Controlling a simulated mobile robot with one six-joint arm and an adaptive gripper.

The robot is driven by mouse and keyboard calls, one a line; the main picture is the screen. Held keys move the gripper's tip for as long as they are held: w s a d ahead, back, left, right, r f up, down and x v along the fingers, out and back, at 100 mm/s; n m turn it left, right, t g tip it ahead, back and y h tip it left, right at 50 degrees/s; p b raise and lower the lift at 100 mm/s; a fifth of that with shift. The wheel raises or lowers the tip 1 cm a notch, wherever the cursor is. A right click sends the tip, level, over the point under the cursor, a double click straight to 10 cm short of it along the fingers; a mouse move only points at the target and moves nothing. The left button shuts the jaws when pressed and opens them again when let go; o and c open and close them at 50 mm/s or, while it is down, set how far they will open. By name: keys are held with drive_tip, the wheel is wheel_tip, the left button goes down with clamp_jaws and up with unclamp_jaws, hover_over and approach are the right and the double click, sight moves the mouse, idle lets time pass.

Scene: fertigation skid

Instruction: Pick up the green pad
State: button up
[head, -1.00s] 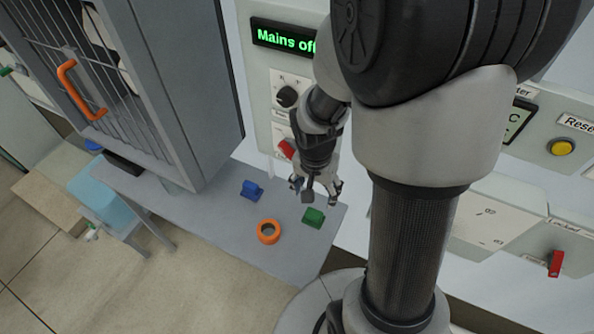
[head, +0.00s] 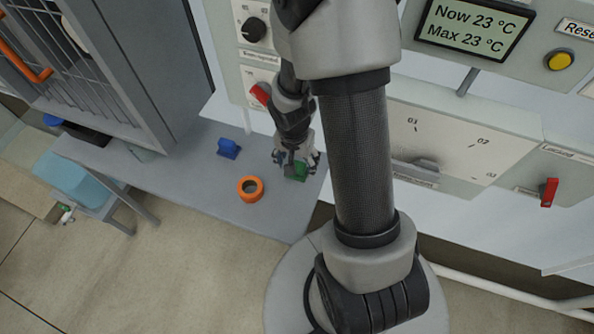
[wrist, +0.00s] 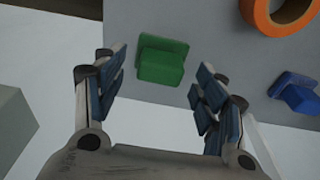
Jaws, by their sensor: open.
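The green pad (head: 298,172) lies on the grey shelf (head: 200,190), near its right end. In the wrist view the green pad (wrist: 162,62) shows as a block on a wider base, ahead of and between the fingertips. My gripper (head: 294,160) is just above the pad in the head view and hides part of it. In the wrist view my gripper (wrist: 160,85) is open with nothing between its fingers, and the fingers do not touch the pad.
An orange ring (head: 250,189) and a blue block (head: 228,148) lie on the shelf left of the pad. A grey barred cabinet (head: 130,80) stands at the left. A panel with a black knob (head: 256,30) and a red switch (head: 262,93) rises behind my gripper.

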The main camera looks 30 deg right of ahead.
wheel_tip(320, 180, down, 3)
drive_tip(key=shift+w+d+r+b, duration=0.1)
drive_tip(key=shift+r+b, duration=0.1)
drive_tip(key=shift+b, duration=0.25)
drive_tip(key=shift+r, duration=0.1)
drive_tip(key=shift+c, duration=0.4)
drive_tip(key=c, duration=1.1)
